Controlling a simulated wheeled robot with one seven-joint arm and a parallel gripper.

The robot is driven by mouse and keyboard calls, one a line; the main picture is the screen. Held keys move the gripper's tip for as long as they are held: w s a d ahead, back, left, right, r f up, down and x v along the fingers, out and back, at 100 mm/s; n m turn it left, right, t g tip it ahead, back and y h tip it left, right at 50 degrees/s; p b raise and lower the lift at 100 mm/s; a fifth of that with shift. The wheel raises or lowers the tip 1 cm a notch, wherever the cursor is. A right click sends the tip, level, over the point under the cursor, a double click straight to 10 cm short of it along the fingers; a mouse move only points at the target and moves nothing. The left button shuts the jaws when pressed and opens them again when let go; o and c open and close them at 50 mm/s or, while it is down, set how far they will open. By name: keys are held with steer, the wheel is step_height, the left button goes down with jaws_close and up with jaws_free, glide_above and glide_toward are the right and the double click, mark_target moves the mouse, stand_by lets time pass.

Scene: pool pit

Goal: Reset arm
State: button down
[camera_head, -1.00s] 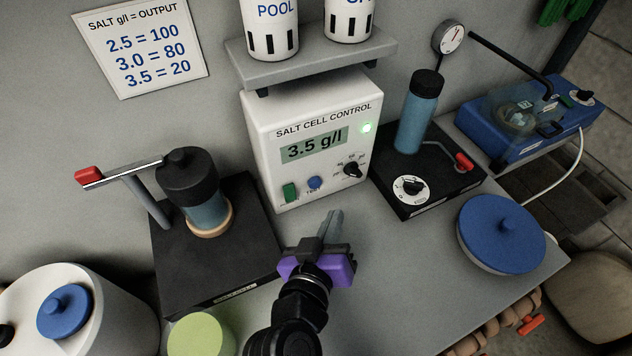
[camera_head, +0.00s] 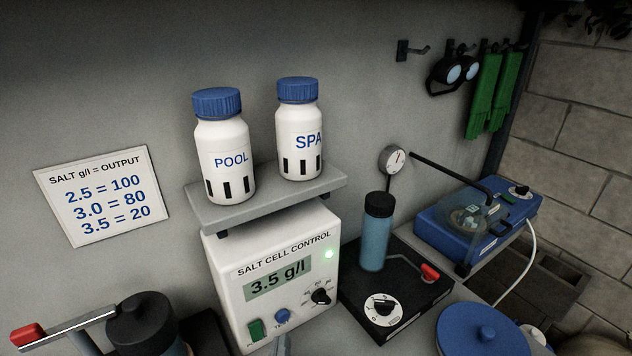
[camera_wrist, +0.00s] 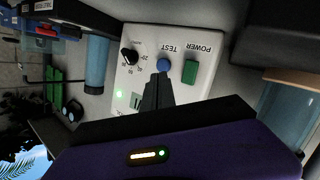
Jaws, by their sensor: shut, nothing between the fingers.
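My gripper shows in the wrist view (camera_wrist: 158,92) as dark fingers closed together in front of the salt cell control's lower panel, with nothing between them. In the head view only a grey tip of my gripper (camera_head: 283,345) shows at the bottom edge, just below the control box. The white salt cell control box (camera_head: 222,283) reads 3.5 g/l with a lit green lamp. In the wrist view the box (camera_wrist: 207,68) appears upside down, with a green POWER button, a blue TEST button and a black dial. I cannot tell whether the fingertips touch the panel.
A shelf (camera_head: 265,200) above the box holds the POOL bottle (camera_head: 230,175) and SPA bottle (camera_head: 299,145). A red-handled black unit (camera_head: 140,325) stands left; a black base (camera_head: 405,300) with a blue cylinder (camera_head: 374,240) stands right. A blue lid (camera_head: 480,335) lies at the front right.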

steer(key=s+y, duration=0.2)
steer(key=s+d+f+n+y, duration=0.1)
steer(key=s+y, duration=0.1)
steer(key=s+n+y, duration=0.1)
steer(key=s, duration=0.1)
steer(key=shift+s+d+f+y, duration=0.15)
steer(key=shift+s+d+y, duration=0.1)
steer(key=shift+d+y, duration=0.15)
steer(key=s+d+m+h, duration=0.6)
steer(key=s+d+m, duration=0.1)
steer(key=s+d, duration=1.6)
steer(key=shift+s+d+m, duration=0.2)
steer(key=shift+d+m, duration=0.1)
steer(key=shift+d, duration=0.4)
